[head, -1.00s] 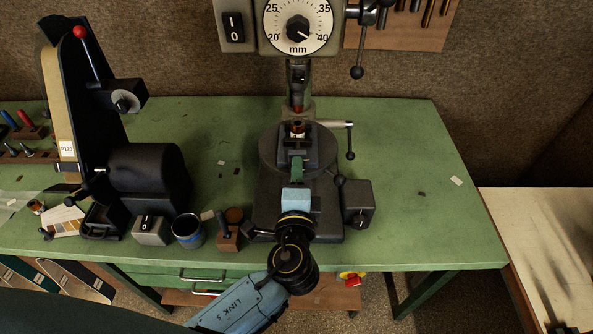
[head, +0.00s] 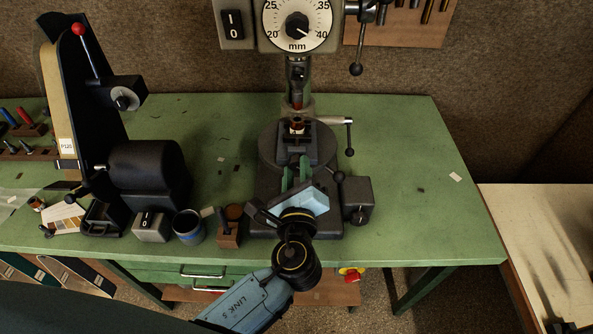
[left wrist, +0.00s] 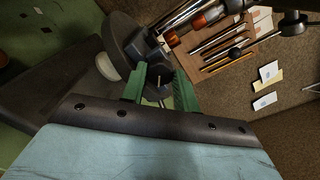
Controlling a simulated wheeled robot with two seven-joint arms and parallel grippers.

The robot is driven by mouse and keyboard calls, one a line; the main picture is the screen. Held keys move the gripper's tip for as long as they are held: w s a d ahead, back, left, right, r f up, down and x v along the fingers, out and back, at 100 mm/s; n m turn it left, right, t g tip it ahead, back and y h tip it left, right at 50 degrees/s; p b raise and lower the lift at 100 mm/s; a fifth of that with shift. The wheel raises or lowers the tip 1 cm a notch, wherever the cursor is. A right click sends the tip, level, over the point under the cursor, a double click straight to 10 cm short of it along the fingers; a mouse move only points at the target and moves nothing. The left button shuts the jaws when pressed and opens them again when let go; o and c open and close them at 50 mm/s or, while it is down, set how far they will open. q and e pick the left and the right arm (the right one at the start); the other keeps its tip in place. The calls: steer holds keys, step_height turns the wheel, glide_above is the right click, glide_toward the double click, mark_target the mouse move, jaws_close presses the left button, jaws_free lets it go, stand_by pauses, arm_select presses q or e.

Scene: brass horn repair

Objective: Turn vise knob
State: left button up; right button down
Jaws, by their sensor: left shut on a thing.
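The dark vise (head: 297,153) sits on the round table of the drill press, with a small copper-coloured piece (head: 297,125) at its jaws. My left gripper (head: 297,170) reaches the vise's front end from below, its green fingers apart with the knob between them. The blue gripper body is rolled to a slant. My right gripper is not in view.
The drill press column and dial (head: 297,25) rise behind the vise. A dark lever with a ball end (head: 350,150) stands to its right. A belt sander (head: 145,170), a blue-rimmed cup (head: 188,227) and a small wooden block (head: 229,235) are to the left.

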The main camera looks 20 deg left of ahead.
arm_select(q)
steer(key=shift+m, duration=0.4)
steer(key=o, duration=1)
steer(key=v, duration=1.3)
steer(key=shift+s+d, duration=0.1)
steer(key=shift+s, duration=0.05)
